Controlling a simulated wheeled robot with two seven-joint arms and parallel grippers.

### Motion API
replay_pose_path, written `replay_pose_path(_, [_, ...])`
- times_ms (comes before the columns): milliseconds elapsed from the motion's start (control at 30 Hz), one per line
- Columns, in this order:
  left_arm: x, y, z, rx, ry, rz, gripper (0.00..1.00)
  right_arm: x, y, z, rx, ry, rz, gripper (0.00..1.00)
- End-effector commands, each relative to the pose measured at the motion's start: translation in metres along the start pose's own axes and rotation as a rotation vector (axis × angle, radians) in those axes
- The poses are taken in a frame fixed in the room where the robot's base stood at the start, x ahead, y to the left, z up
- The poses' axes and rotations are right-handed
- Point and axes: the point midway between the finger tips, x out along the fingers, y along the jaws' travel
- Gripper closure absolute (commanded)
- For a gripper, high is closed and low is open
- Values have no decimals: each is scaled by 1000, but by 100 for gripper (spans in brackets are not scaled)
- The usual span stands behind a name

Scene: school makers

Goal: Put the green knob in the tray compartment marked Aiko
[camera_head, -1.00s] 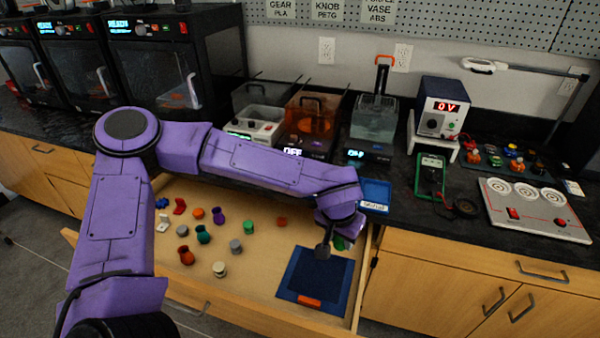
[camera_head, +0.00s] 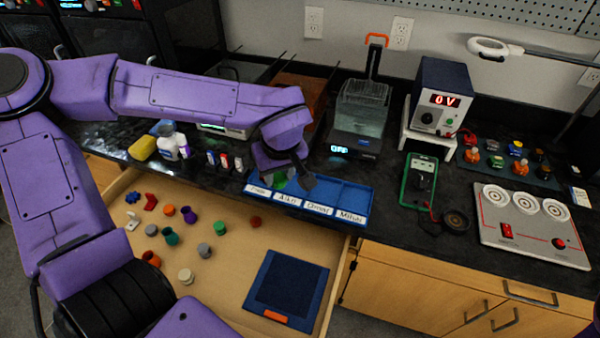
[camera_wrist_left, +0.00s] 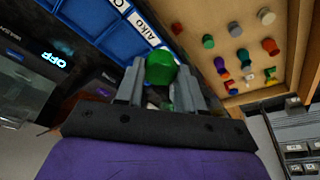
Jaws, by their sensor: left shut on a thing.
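The green knob (camera_head: 279,181) is held between the fingers of my left gripper (camera_head: 292,180). It also shows clearly between the fingers in the left wrist view (camera_wrist_left: 161,68). The blue tray (camera_head: 355,194) lies on the dark counter behind the open drawer, with name labels along its front edge. The Aiko label (camera_head: 287,199) is second from the left; it also shows in the left wrist view (camera_wrist_left: 146,29). My gripper and the knob are over the left part of the tray and hide some of its compartments. My right gripper is out of view.
The open drawer (camera_head: 215,273) holds several coloured knobs and small parts and a dark blue pad (camera_head: 290,284). A clear-topped machine (camera_head: 360,112) stands behind the tray. A green multimeter (camera_head: 418,181) lies to the right. Small bottles (camera_head: 225,161) stand to the left.

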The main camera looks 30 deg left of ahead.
Motion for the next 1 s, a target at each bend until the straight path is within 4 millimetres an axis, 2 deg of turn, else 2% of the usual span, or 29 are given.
replay_pose_path(200, [46,42,-36,2,-2,-7,90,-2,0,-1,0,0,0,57])
replay_pose_path(300, [72,54,-43,4,-1,-5,90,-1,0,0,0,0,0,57])
replay_pose_path(400, [88,63,-48,4,0,-2,90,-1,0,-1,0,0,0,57])
replay_pose_path(567, [102,70,-52,5,0,0,90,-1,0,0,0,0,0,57])
replay_pose_path(733, [130,71,-45,5,-1,-1,90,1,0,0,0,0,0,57])
replay_pose_path(1000, [133,71,-45,5,1,2,90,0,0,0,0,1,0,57])
